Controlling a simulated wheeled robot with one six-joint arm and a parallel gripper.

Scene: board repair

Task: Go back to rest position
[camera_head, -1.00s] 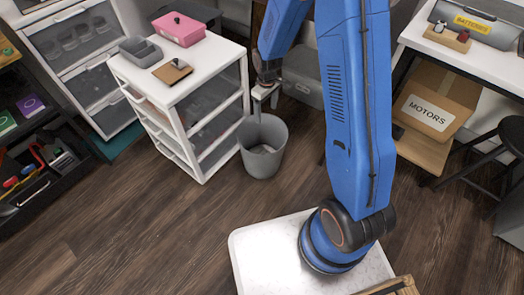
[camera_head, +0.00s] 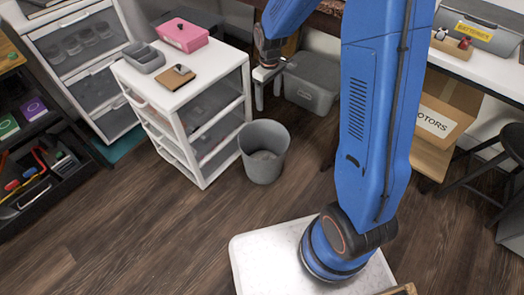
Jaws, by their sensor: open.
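My blue arm rises from its round base over my white platform and bends away to the back. My gripper (camera_head: 268,92) hangs above and behind the grey bin, to the right of the white drawer unit. Its fingers are apart and I see nothing between them. The grey bin (camera_head: 262,160) stands upright on the floor, with something pale at its bottom that I cannot make out.
The white drawer unit (camera_head: 180,100) carries a grey tray (camera_head: 144,56), a pink box (camera_head: 182,35) and a small brown board (camera_head: 173,77). A grey lidded box (camera_head: 312,88) stands behind. A carton (camera_head: 440,120) sits under the right bench. The floor left of my platform is clear.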

